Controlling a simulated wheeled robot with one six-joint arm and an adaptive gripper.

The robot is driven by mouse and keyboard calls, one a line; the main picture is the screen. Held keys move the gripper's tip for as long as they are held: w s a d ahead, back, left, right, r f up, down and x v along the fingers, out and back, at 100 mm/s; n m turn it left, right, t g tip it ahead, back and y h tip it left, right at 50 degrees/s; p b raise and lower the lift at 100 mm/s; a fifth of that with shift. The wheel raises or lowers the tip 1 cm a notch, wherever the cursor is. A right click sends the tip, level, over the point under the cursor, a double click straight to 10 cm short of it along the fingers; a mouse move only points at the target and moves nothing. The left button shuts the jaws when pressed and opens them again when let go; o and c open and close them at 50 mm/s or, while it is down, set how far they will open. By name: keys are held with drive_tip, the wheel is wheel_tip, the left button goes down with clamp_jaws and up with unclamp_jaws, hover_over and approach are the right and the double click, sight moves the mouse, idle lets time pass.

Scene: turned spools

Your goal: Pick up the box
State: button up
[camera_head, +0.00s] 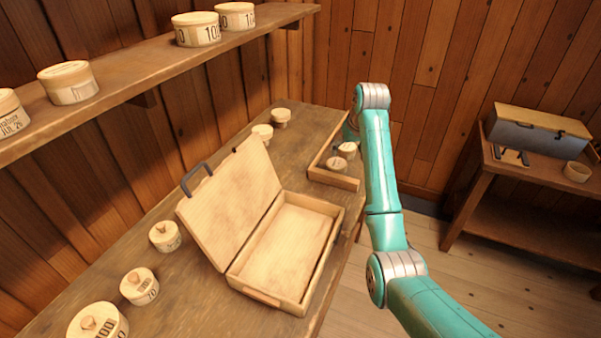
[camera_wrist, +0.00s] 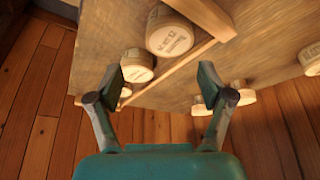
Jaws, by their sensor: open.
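An open wooden case (camera_head: 292,250) with a raised lid (camera_head: 232,205) and dark handle lies on the bench; its inside looks empty. Small round lidded boxes stand about. Two of them, a farther one (camera_head: 347,150) and a nearer one (camera_head: 337,164), sit in a shallow wooden tray (camera_head: 333,180) beside my arm. I cannot tell which is the box meant. In the wrist view, my open, empty gripper (camera_wrist: 162,76) has round boxes beyond its fingers, a nearer-looking one (camera_wrist: 170,33) and another (camera_wrist: 136,66) by the left finger. In the head view my fingers are hidden.
Several round boxes (camera_head: 164,236) line the bench (camera_head: 120,265), and more (camera_head: 68,83) stand on the wall shelf (camera_head: 130,75) above. Floor between is clear.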

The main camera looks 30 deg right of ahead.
sight(337, 163)
drive_tip(key=w+f, duration=0.1)
drive_tip(key=f, duration=0.1)
drive_tip(key=w+a+f, duration=0.1)
drive_tip(key=f, duration=0.1)
drive_tip(key=shift+w+a, duration=0.1)
drive_tip(key=shift+w, duration=0.05)
drive_tip(key=shift+x, duration=3.1)
drive_tip(key=c, duration=0.7)
